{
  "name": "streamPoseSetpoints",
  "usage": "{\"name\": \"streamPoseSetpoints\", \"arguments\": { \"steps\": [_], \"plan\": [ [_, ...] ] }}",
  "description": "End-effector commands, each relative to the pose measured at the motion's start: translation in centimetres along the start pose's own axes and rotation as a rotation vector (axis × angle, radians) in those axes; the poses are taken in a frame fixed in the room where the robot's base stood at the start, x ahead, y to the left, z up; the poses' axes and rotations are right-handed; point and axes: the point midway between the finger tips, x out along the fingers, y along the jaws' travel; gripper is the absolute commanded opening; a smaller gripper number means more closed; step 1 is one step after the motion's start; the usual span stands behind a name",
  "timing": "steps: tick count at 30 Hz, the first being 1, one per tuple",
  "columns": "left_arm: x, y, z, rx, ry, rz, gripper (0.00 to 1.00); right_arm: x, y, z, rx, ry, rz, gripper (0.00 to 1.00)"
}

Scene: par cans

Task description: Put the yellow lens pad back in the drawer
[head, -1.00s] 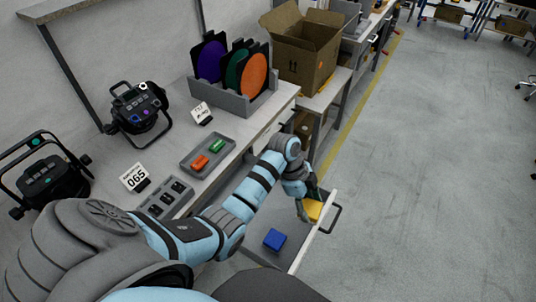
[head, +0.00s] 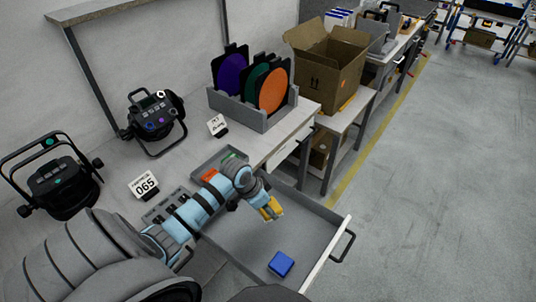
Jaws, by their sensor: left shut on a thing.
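The yellow lens pad (head: 273,208) is in my left gripper (head: 266,212), which is shut on it. Gripper and pad show over the back part of the open drawer (head: 237,235); I cannot tell whether the pad touches the drawer floor. A blue pad (head: 281,264) lies in the drawer near its front panel (head: 327,254). My right gripper is not in view.
On the bench are a grey tray (head: 207,167) with an orange and a green piece, a sign reading 065 (head: 144,184), two par lights (head: 154,122) and a rack (head: 262,122) of coloured discs. A cardboard box (head: 325,66) stands beyond. The drawer's middle is clear.

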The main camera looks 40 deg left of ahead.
Motion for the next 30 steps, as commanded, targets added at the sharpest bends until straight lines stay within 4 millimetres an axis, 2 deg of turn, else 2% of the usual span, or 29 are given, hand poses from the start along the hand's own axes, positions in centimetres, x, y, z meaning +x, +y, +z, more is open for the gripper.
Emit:
{"name": "streamPoseSetpoints", "arguments": {
  "steps": [1, 4, 14, 16, 26, 27, 30],
  "plan": [
    [2.4, 0.1, 1.1, -0.003, -0.003, 0.003, 0.25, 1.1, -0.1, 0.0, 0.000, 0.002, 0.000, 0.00],
    [5.7, 0.1, 2.4, -0.002, -0.003, 0.003, 0.25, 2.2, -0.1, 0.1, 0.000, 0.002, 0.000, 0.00],
    [11.2, 0.1, 4.6, 0.001, -0.002, 0.000, 0.25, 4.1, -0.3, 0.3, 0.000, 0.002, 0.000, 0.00],
    [11.8, 0.1, 4.9, 0.002, -0.001, 0.000, 0.25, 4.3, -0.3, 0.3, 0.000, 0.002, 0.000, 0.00],
    [12.0, 0.1, 4.9, 0.003, 0.000, 0.000, 0.26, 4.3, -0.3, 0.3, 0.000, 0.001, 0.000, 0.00],
    [11.9, 0.1, 4.9, 0.003, -0.001, 0.000, 0.56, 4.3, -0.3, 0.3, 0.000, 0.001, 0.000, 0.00],
    [11.9, 0.1, 4.9, 0.003, -0.001, 0.000, 0.72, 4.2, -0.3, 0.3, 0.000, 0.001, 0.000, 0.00]
  ]
}}
